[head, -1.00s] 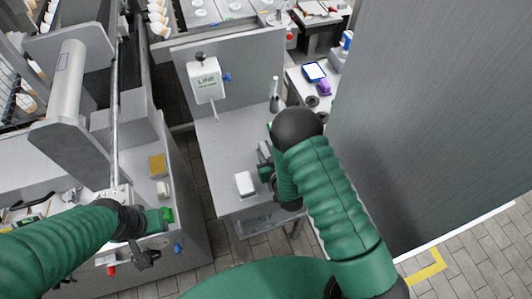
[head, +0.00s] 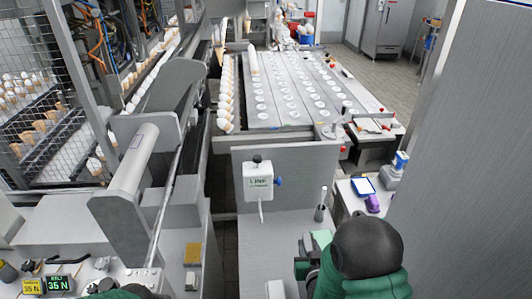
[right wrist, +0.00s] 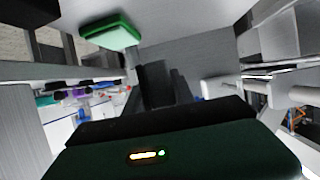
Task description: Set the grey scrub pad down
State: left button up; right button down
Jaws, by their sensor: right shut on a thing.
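My right gripper (head: 305,264) is low over the steel bench, left of my dark elbow, which hides part of it. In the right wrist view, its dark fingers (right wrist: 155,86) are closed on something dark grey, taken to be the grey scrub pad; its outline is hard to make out. I cannot tell whether the pad touches the bench. My left gripper is out of view; only a dark part of that arm shows at the bottom left.
The bench (head: 262,232) has an upright back panel with a white LINE box (head: 258,180). A white block (head: 275,290) lies left of my right gripper, and a metal cylinder (head: 321,206) stands behind it. A tall grey wall (head: 465,190) bounds the right side.

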jog(key=shift+s+f+m+h, duration=0.1)
jog(key=shift+s+m+h, duration=0.2)
jog(key=shift+m+h, duration=0.35)
jog(key=s+d+f+m+g+h, duration=0.1)
jog(key=s+m+g+h, duration=0.4)
jog(key=s, duration=0.9)
jog(key=d+m+h, duration=0.1)
jog(key=m+h, duration=0.2)
jog(key=shift+d+f, duration=0.4)
jog(key=shift+m+h, duration=0.25)
jog(key=shift+w, duration=0.1)
